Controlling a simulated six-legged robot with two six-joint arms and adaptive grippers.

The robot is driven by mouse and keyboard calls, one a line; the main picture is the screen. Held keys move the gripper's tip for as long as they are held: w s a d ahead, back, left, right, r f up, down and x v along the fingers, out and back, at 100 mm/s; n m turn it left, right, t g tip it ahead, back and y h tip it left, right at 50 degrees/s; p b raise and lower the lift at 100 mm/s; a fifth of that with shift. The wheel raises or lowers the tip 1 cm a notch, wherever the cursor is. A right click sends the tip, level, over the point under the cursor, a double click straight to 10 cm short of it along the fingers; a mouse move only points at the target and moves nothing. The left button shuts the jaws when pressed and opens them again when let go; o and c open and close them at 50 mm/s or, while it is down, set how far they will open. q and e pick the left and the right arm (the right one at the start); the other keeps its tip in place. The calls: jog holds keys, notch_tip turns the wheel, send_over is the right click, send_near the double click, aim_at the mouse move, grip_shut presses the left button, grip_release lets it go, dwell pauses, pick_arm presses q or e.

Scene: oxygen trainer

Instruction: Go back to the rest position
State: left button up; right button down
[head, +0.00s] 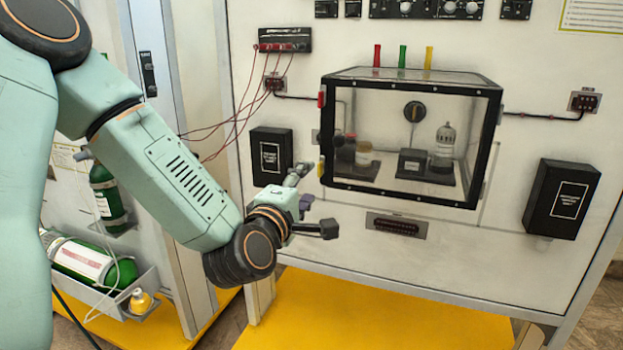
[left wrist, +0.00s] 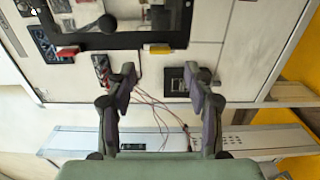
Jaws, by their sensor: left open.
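My left arm comes in from the left in the head view. My left gripper (head: 314,202) is open and empty in front of the white panel (head: 480,255), just left of and below the clear-walled, black-framed box (head: 408,198). In the left wrist view the two fingers of my left gripper (left wrist: 160,82) stand wide apart with nothing between them. Part of the black-framed box (left wrist: 110,40) shows beyond them, with a yellow latch (left wrist: 157,49) on its edge. My right gripper is in neither view.
Black boxes hang left (head: 271,156) and right (head: 562,198) of the clear box. Thin red cables (head: 235,120) run down the panel near my forearm. Green cylinders (head: 92,262) stand and lie at the left. A yellow platform (head: 350,315) lies below.

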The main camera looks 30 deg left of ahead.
pick_arm(q)
jog(key=shift+s+d, duration=0.2)
jog(key=shift+s, duration=0.5)
jog(key=s+d+f+m+g+h+b, duration=0.1)
jog(key=s+d+f+m+g+h, duration=0.15)
jog(key=f+m, duration=0.4)
jog(key=s+d+f+m+g+h+b, duration=0.1)
jog(key=s+d+f+m+g, duration=0.25)
jog(key=f, duration=0.65)
jog(key=s+d+f+m+g+h+b, duration=0.1)
jog(key=s+d+f+m+g+h, duration=0.15)
jog(key=f+m, duration=0.45)
jog(key=s+d+f+m+g+y+b, duration=0.1)
jog(key=s+d+f+m+g+b, duration=0.2)
jog(key=s+f+g, duration=0.6)
jog(key=s+f, duration=1.3)
jog(key=s, duration=0.1)
jog(key=shift+s+f+m+y+b, duration=0.15)
jog(key=shift+s+m+y+b, duration=0.1)
jog(key=shift+m+y+b, duration=0.1)
